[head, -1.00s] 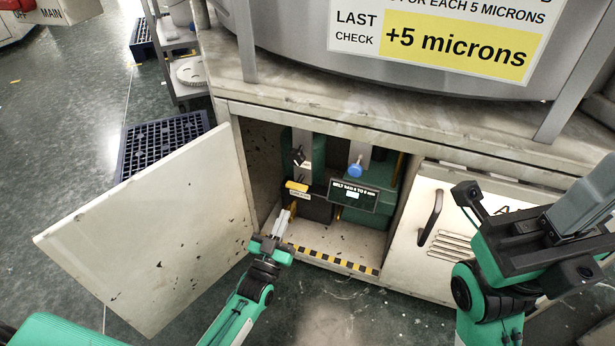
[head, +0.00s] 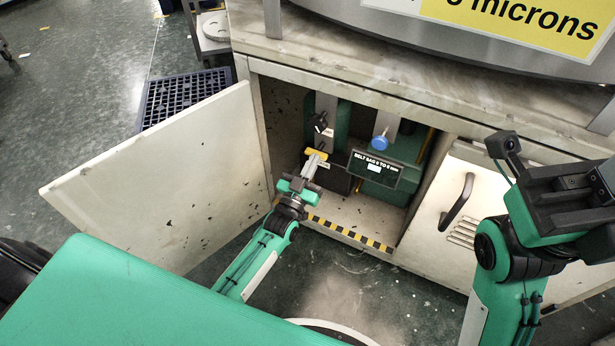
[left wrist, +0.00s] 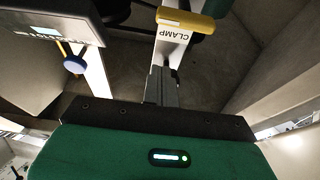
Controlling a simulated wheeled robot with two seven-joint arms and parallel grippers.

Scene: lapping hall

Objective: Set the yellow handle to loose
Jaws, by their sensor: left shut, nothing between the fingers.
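The yellow handle (head: 316,153) is inside the open cabinet, at the left part of the opening. In the left wrist view the yellow handle (left wrist: 186,22) lies across the top of a pale plate marked CLAMP (left wrist: 173,36). My left gripper (head: 313,165) reaches into the cabinet just in front of and below the handle. Its fingers (left wrist: 162,86) are shut and empty, pointing at the plate; whether they touch it I cannot tell. My right gripper (head: 570,195) is outside, before the right-hand door, with its fingertips out of view.
A blue knob (head: 380,143) and a belt-sag display (head: 374,168) are right of the handle, and a black knob (head: 320,122) is above it. The open door (head: 165,180) stands left of my left arm. A striped sill (head: 350,233) edges the cabinet floor.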

